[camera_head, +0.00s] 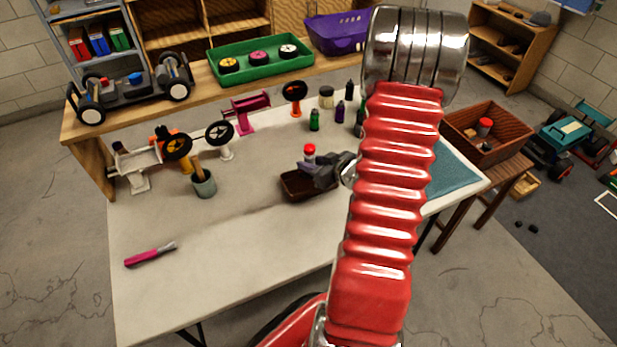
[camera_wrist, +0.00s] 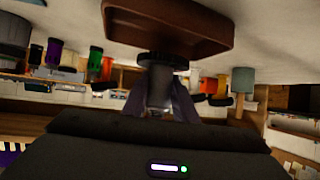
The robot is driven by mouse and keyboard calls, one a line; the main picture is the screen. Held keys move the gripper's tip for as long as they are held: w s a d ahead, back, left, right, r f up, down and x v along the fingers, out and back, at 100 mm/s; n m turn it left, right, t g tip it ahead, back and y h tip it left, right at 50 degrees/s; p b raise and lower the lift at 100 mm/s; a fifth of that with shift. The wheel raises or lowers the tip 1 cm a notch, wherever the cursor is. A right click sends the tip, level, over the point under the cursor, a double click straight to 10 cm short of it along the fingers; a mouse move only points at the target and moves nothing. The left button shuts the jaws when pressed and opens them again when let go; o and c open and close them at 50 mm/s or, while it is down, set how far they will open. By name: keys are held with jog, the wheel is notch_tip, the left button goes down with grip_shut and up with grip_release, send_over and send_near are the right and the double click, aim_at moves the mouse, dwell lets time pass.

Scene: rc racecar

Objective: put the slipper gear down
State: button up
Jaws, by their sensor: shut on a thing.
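My gripper (camera_head: 322,174) is at the brown tray on the white table, partly hidden by my red arm. In the wrist view, where the scene appears upside down, my gripper (camera_wrist: 160,105) is shut on a grey part with a dark toothed disc, which I take as the slipper gear (camera_wrist: 163,60). The gear's disc meets the edge of the small brown tray (camera_wrist: 170,30) in the picture; whether it touches cannot be told. In the head view the tray (camera_head: 296,190) lies below and left of the fingers, and the gear is hard to make out.
A red-capped item (camera_head: 309,150) shows just behind my gripper. Bottles (camera_head: 314,121) stand farther back. A grey cup (camera_head: 203,184) and wheel stands are on the left. A pink-handled tool (camera_head: 150,254) lies front left. The table's front middle is clear.

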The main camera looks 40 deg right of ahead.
aim_at(310, 184)
jog(key=shift+f, duration=0.8)
jog(key=shift+f, duration=0.1)
jog(key=shift+f, duration=2)
jog(key=o, duration=1.1)
jog(key=shift+f, duration=0.1)
jog(key=v, duration=1.2)
jog(key=shift+a, duration=0.1)
